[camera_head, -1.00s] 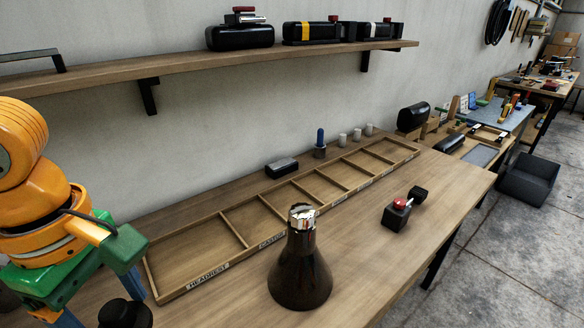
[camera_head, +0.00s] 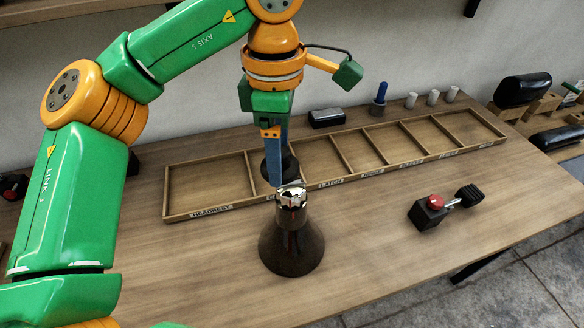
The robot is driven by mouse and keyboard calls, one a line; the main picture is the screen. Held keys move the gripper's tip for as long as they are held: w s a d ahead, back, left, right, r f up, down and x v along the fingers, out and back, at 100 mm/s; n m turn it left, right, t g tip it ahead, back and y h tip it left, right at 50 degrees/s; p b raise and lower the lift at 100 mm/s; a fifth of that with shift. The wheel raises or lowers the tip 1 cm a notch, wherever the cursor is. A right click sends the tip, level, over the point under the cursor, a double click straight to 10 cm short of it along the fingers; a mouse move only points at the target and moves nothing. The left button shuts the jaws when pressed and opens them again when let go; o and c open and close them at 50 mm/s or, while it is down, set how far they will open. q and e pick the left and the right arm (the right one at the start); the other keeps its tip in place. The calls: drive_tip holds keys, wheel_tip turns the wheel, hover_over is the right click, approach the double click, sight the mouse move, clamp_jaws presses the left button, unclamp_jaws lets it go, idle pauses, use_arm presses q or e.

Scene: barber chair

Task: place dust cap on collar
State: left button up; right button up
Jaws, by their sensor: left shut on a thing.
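A dark bell-shaped base (camera_head: 291,248) stands upright on the bench, with a shiny silver collar (camera_head: 291,198) at its top. My left gripper (camera_head: 276,172) points down just above and behind the collar in the picture. Its blue fingers are shut on a black round piece, which appears to be the dust cap (camera_head: 288,165). A finger hides part of the cap. The cap appears apart from the collar, but its exact height and alignment are hard to judge. My right gripper is not in view.
A shallow wooden tray (camera_head: 216,210) with labelled compartments runs behind the base. A black block with a red knob (camera_head: 433,211) stands to the right. A black box (camera_head: 326,117), a blue-topped piece (camera_head: 380,97) and small pale cylinders (camera_head: 432,97) stand behind the tray. The front bench is clear.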

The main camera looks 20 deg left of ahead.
sight(291, 157)
use_arm(q)
drive_tip(key=shift+w+d+f+p, duration=0.45)
drive_tip(key=shift+w+d+f, duration=0.2)
drive_tip(key=shift+w+f, duration=0.3)
wheel_tip(291, 157, down, 3)
drive_tip(key=shift+f, duration=0.1)
drive_tip(key=shift+a+f, duration=0.15)
drive_tip(key=shift+f, duration=0.2)
drive_tip(key=o, duration=1.3)
wheel_tip(291, 157, up, 5)
drive_tip(key=shift+w+r, duration=0.15)
drive_tip(key=r+p, duration=0.1)
drive_tip(key=r, duration=0.6)
drive_tip(key=shift+s+r+p, duration=0.1)
drive_tip(key=shift+s+p, duration=0.1)
drive_tip(key=shift+p, duration=0.15)
